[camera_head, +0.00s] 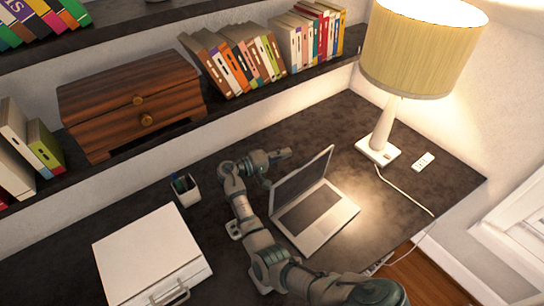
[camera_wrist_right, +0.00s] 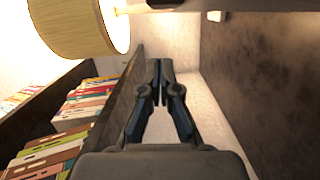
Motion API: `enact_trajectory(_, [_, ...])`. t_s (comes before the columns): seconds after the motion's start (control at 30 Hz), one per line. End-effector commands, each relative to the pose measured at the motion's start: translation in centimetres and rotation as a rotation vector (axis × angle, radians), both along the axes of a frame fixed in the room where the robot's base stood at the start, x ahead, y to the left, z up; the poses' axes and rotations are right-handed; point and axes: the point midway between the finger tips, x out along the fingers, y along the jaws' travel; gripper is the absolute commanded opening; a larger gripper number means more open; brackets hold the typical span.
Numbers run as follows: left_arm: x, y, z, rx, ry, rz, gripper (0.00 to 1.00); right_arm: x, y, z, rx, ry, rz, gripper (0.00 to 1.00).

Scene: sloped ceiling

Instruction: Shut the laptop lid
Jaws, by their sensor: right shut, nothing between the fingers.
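The laptop (camera_head: 322,214) stands open on the dark desk, its silver base towards the front right. Its dark-screened lid (camera_head: 301,178) is raised and tilted. My right arm comes in from the bottom and reaches past the laptop's left side. My right gripper (camera_head: 287,154) is behind the lid, near its upper left edge, with a visible gap between them. In the right wrist view its fingers (camera_wrist_right: 157,72) are shut with nothing between them. The laptop is not clearly recognisable there. My left gripper is not in view.
A lit lamp (camera_head: 384,135) stands right of the laptop, its cable along the desk. A shelf with books (camera_head: 235,60) and a wooden box (camera_head: 130,102) runs behind. The desk right of the laptop is mostly clear.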

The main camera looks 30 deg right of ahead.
Motion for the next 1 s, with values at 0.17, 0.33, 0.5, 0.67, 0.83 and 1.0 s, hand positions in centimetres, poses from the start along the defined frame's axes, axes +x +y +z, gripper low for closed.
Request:
enact_trajectory(0.17, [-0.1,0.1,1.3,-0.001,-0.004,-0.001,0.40,-1.8,-1.9,0.0,0.002,0.002,0.000,0.00])
enact_trajectory(0.33, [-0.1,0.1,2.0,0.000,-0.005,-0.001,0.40,-3.6,-2.1,-0.1,0.002,0.001,0.002,0.00])
enact_trajectory(0.5, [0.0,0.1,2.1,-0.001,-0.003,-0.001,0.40,-4.1,-2.2,-0.3,0.001,0.002,0.001,0.00])
enact_trajectory(0.67, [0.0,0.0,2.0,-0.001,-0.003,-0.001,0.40,-4.1,-2.2,-0.4,0.001,0.002,0.001,0.00])
enact_trajectory(0.83, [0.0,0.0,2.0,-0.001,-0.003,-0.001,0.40,-4.2,-2.3,-0.4,0.001,-0.001,0.001,0.00])
enact_trajectory(1.0, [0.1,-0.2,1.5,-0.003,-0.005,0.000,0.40,-4.2,-3.3,-0.4,0.003,-0.027,0.000,0.00])
